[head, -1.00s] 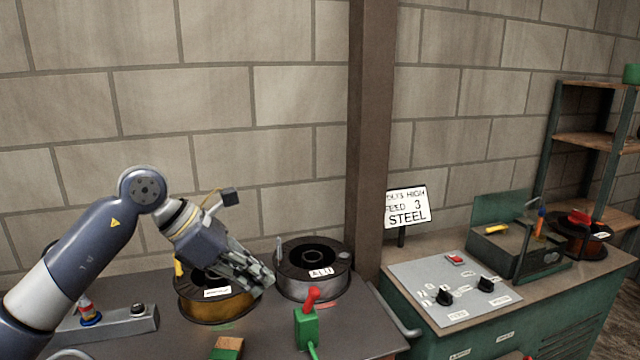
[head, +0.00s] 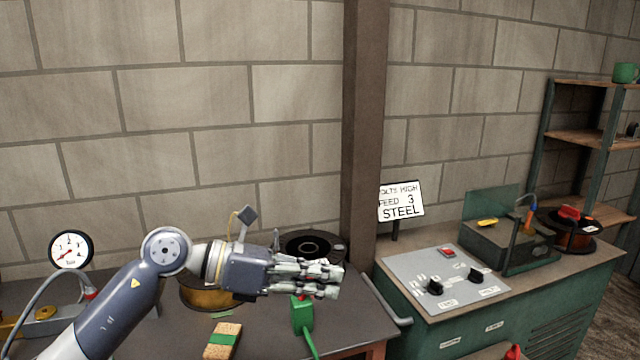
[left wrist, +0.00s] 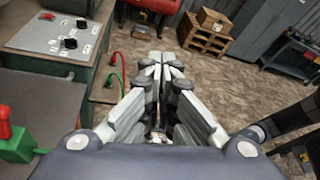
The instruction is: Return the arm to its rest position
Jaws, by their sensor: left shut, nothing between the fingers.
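My left arm comes in from the left in the head view. Its gripper (head: 335,281) points right above the dark workbench, in front of the spools. The gripper is shut and empty; in the left wrist view its fingers (left wrist: 165,65) meet at the tips, with the floor beyond them. My right gripper does not show.
A gold spool (head: 205,294) and a dark spool (head: 312,240) are partly hidden behind my arm. A green block with a red lever (head: 303,315) stands close below the gripper. A sponge (head: 223,340), a gauge (head: 71,249) and a control panel (head: 445,282) are nearby.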

